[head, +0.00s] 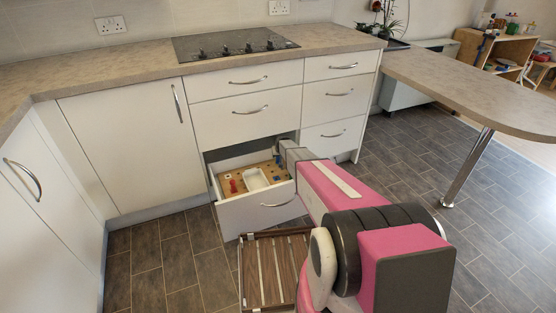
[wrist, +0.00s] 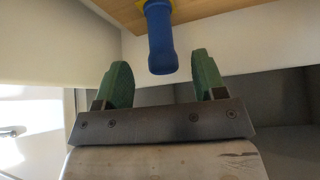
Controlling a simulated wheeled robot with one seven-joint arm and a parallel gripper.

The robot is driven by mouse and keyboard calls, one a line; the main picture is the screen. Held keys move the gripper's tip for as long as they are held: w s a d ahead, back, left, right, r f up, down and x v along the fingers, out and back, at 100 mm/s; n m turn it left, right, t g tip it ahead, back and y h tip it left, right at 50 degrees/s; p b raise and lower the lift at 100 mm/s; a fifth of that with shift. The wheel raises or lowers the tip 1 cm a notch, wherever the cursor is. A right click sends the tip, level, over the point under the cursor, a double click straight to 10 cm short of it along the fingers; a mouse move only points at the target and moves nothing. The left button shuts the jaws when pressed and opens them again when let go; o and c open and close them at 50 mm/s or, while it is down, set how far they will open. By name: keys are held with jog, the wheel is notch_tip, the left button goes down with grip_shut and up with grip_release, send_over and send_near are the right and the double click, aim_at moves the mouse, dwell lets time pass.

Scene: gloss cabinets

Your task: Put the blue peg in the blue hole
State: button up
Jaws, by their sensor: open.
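The blue peg (wrist: 161,45) shows in the wrist view, its free end towards my gripper and its other end at a wooden surface with a yellow patch beside it. My gripper (wrist: 161,78) is open, with one green finger on each side and the peg's free end in view between them; I see no contact. In the head view, the wooden board with holes (head: 271,170) lies in the open lower drawer (head: 257,214). My gripper end is at the drawer's back right, largely hidden by my arm. I cannot make out the blue hole.
A red peg (head: 233,186) and a white dish (head: 255,179) are on or over the board. The drawer walls surround it, with the cabinet face (head: 243,120) behind. A slatted wooden tray (head: 268,272) is in front. Floor at left is clear.

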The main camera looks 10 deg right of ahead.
aim_at(278, 159)
jog(key=x, duration=0.5)
jog(key=shift+s+f, duration=0.15)
jog(key=shift+s, duration=0.05)
jog(key=shift+c, duration=0.3)
jog(key=c, duration=0.9)
